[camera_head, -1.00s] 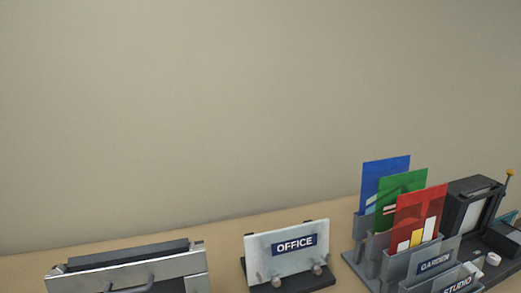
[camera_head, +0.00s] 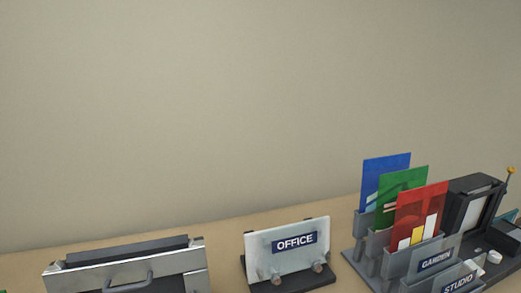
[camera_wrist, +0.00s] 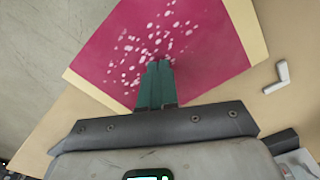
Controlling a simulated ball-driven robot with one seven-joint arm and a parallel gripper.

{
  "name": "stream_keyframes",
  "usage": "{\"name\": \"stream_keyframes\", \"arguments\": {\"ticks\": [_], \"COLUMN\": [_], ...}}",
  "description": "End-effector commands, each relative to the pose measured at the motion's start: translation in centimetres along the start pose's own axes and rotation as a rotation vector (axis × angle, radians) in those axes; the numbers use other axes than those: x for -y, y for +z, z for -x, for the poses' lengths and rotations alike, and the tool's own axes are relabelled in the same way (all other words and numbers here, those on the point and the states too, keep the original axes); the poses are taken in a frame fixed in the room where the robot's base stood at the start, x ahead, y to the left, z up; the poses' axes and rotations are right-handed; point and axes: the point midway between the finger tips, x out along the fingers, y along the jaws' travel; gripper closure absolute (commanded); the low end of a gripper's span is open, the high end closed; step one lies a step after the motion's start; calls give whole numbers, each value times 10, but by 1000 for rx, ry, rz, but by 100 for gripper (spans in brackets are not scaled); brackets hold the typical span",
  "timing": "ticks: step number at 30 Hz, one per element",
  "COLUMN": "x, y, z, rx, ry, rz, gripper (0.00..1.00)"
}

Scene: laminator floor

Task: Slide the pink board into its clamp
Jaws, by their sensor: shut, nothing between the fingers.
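The pink board (camera_wrist: 205,40) shows in the wrist view, deep pink with white speckles in its middle. Pale cream strips run along its right and lower left edges. My gripper (camera_wrist: 159,66) has two teal fingers lying side by side, shut and empty. Their tips overlap the board's lower middle in the picture; whether they touch it I cannot tell. The board is not seen in the head view. No clamp can be surely made out as the board's own.
The head view shows a grey machine with a handle (camera_head: 125,262), an OFFICE sign stand (camera_head: 292,262), a rack holding blue, green and red cards (camera_head: 420,212), and a dark frame-like device (camera_head: 475,202). A white L-shaped piece (camera_wrist: 277,78) lies right of the board.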

Motion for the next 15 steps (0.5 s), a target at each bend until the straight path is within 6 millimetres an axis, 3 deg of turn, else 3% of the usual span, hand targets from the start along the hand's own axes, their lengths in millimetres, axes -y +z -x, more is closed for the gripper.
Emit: {"name": "stream_keyframes", "arguments": {"ticks": [15], "x": [2], "y": [-4], "z": [-4], "rx": [0], "ry": [-1], "rz": [0], "gripper": [100]}}
